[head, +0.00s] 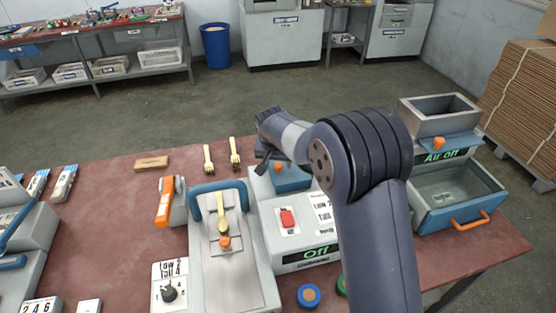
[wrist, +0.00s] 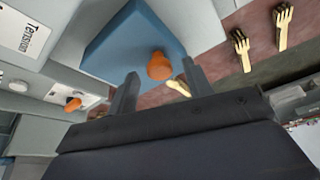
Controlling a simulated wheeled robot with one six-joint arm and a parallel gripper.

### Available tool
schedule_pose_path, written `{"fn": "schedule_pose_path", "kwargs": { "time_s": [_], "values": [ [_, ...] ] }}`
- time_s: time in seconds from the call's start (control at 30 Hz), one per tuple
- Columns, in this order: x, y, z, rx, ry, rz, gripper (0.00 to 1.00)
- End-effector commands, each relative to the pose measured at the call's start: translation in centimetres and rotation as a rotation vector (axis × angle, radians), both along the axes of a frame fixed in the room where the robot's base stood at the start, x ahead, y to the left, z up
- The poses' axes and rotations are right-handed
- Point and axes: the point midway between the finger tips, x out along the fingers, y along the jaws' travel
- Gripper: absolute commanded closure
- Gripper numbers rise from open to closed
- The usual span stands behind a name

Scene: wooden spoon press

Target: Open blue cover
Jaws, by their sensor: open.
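The blue cover (head: 294,184) is on the grey machine with the red button and the "Off" display. An orange knob (head: 281,168) stands on it. In the wrist view the cover (wrist: 125,42) fills the upper middle, and its orange knob (wrist: 159,66) is between my fingertips in the picture. My gripper (wrist: 163,82) is open, with one finger on either side of the knob. I cannot tell whether the fingers touch it. My arm hides part of the machine in the head view.
Wooden forks (head: 235,152) lie behind. At right, the "Air off" machine (head: 450,190) has a blue front with an orange handle.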

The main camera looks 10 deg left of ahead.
Motion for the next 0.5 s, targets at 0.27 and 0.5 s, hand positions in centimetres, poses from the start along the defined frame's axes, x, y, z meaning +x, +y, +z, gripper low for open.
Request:
{"fn": "schedule_pose_path", "kwargs": {
  "time_s": [0.27, 0.5],
  "values": [
    [0.10, -0.01, -0.25, 0.000, 0.000, 0.000, 0.52],
    [0.09, -0.01, -0.22, 0.000, 0.000, 0.000, 0.70]
  ]
}}
